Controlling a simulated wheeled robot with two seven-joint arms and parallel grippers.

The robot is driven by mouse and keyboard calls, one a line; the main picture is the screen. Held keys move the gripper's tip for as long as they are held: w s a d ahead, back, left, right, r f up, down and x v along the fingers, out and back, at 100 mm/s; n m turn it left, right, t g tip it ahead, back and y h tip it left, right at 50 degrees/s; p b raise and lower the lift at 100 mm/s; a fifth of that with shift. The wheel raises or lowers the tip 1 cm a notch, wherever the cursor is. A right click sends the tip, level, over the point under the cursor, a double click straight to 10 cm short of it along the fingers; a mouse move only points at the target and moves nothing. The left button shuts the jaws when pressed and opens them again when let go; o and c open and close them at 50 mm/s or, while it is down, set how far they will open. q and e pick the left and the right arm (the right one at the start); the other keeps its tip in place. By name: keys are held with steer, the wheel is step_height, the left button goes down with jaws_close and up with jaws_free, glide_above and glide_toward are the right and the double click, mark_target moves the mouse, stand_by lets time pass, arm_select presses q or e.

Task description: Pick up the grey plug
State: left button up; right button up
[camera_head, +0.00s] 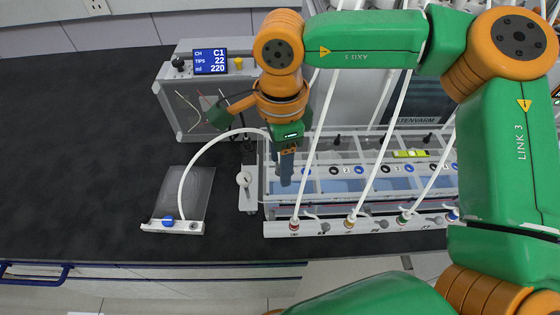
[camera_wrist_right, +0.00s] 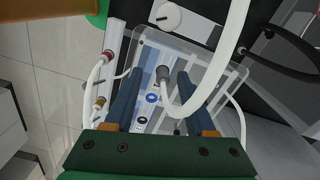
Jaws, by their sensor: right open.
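The grey plug (camera_wrist_right: 163,74) sits at the end of a thick white hose (camera_wrist_right: 215,80) in the right wrist view, above the clear lid of the water bath. My right gripper (camera_wrist_right: 160,76) is open, with one blue finger on each side of the plug in that view. I cannot tell whether either finger touches it. In the head view my right gripper (camera_head: 286,180) points down at the left end of the bath (camera_head: 325,208). The plug is hidden there behind the gripper. My left gripper is not in view.
A pump box with a blue display (camera_head: 210,62) stands behind and left. Several white tubes cross the bath from above. The dark bench (camera_head: 80,130) is clear at left.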

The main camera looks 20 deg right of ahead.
steer(key=shift+w+f, duration=0.25)
steer(key=shift+w, duration=0.05)
steer(key=shift+s, duration=0.15)
jaws_close()
steer(key=shift+r, duration=0.15)
